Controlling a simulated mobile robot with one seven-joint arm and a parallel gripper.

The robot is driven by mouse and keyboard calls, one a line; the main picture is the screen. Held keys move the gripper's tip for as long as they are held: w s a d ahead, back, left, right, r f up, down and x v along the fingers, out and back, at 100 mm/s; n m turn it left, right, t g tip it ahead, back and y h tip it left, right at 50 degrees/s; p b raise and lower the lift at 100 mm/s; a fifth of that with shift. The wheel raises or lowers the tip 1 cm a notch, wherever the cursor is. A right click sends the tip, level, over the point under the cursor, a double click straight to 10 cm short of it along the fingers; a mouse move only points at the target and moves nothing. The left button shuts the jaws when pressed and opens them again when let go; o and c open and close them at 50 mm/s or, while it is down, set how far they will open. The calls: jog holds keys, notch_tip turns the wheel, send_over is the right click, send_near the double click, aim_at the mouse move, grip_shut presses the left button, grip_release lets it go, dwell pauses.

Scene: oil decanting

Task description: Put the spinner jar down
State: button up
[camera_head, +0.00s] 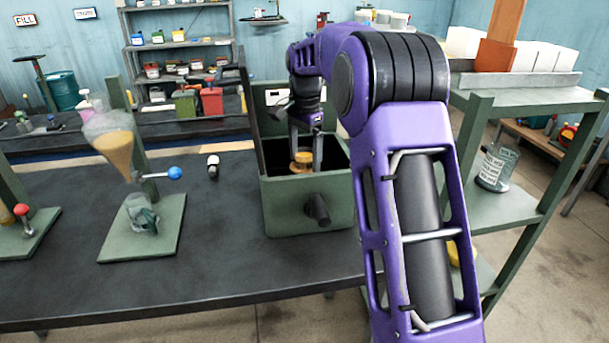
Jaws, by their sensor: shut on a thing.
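My gripper (304,145) points down over the open green box (305,208) on the dark bench. It is shut on the spinner jar (302,160), which shows as a small round amber-orange piece between the fingers. The jar is at the mouth of the box, inside its rim as seen from here. The lower part of the jar is hidden by the box's front wall, so I cannot tell whether it touches the bottom. The box has a dark knob on its front and a raised panel at its left.
Left of the box, a green stand (150,235) holds a funnel of amber liquid (115,148) above a small glass jar (141,212). A small black-and-white item (213,165) lies between. A green shelf unit (510,205) with a glass jar (496,168) stands right. The front bench is clear.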

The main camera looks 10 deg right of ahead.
jog(key=shift+f, duration=2.2)
jog(key=shift+f+b, duration=0.15)
jog(key=shift+b, duration=0.15)
jog(key=o, duration=1.1)
notch_tip(320, 180, up, 12)
jog(key=shift+r+p, duration=0.15)
jog(key=shift+p, duration=0.85)
